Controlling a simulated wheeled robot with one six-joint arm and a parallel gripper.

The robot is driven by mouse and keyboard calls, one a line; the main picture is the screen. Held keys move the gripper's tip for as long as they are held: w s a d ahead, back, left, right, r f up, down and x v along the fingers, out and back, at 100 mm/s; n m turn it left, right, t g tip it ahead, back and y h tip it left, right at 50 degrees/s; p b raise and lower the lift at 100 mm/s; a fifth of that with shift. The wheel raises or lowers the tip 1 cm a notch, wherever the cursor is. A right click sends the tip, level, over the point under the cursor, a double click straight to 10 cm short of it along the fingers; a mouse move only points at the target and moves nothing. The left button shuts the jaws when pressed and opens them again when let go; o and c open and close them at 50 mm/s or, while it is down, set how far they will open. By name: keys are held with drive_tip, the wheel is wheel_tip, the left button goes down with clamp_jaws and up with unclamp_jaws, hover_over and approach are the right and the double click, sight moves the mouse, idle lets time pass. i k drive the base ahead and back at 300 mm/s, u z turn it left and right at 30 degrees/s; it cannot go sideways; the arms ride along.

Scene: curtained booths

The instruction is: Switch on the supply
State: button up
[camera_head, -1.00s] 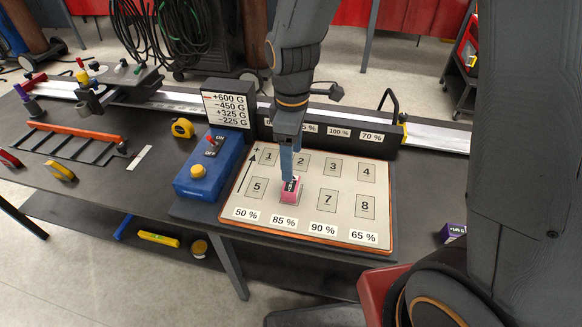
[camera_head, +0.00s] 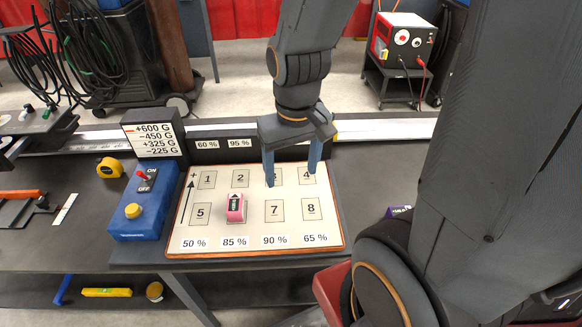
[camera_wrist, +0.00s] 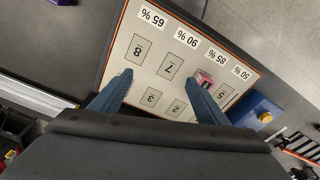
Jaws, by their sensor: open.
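The blue supply box (camera_head: 143,208) stands left of the numbered board, with a red toggle lever (camera_head: 143,177) between the ON and OFF labels and a yellow knob (camera_head: 133,211) in front. Which way the lever points is hard to tell. The box also shows in the wrist view (camera_wrist: 254,110). The pink block (camera_head: 236,208) with a black arrow face sits on slot 6 of the white board (camera_head: 255,225). My gripper (camera_head: 292,184) is open and empty above the board's right half, near slots 3 and 4, apart from the block and the box.
A sign with G values (camera_head: 153,139) stands behind the box. A dark rail with percent labels (camera_head: 222,147) runs behind the board. A yellow tape measure (camera_head: 110,167) lies left of the box. A purple box (camera_head: 399,212) is at right, partly hidden by my arm.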

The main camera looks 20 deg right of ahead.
sight(139, 173)
drive_tip(key=u, duration=0.05)
drive_tip(key=k, duration=0.5)
drive_tip(key=u, duration=2.2)
drive_tip(key=i, duration=3.85)
drive_tip(key=z, duration=4.1)
